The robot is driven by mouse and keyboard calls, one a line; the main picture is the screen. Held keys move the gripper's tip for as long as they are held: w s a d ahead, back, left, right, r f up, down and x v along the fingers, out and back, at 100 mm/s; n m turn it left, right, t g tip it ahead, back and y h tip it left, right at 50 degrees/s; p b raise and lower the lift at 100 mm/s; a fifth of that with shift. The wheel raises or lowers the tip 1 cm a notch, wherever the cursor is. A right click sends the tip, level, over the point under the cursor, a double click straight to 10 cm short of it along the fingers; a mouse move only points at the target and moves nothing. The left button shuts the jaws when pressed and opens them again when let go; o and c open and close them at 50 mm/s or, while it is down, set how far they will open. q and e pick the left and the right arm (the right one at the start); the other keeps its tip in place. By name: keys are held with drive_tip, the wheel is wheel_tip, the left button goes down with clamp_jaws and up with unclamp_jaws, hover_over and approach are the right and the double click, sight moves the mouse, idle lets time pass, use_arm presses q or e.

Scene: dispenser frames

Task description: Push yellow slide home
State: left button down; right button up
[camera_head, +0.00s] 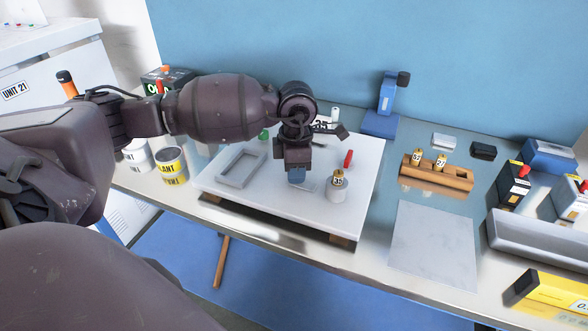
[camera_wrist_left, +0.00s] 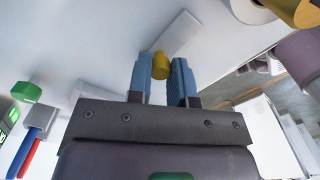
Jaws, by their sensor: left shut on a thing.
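My left gripper (camera_head: 296,180) reaches down over the white board (camera_head: 365,165), near its middle. In the left wrist view my left gripper's blue fingers (camera_wrist_left: 162,72) are on either side of a short yellow knob (camera_wrist_left: 160,65), which I take for the yellow slide, and are shut on it. The knob is next to a pale flat strip (camera_wrist_left: 177,33) on the white surface. In the head view the gripper hides the knob. I cannot tell how far the slide is from its end. My right gripper is not in view.
A white pot with a numbered yellow top (camera_head: 338,184) stands close right of the gripper. A grey rectangular frame (camera_head: 228,180) lies to the left. A red-handled item (camera_head: 348,158) is behind the pot. A wooden rack (camera_head: 437,177) and a bare grey mat (camera_head: 433,245) are farther right.

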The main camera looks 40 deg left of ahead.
sight(305, 185)
use_arm(q)
drive_tip(key=shift+w+d, duration=0.2)
drive_tip(key=shift+d, duration=0.85)
drive_tip(key=c, duration=1)
unclamp_jaws()
drive_tip(key=shift+d, duration=0.1)
drive_tip(key=shift+r, duration=0.1)
wheel_tip(305, 185, up, 11)
drive_tip(key=shift+f, duration=0.2)
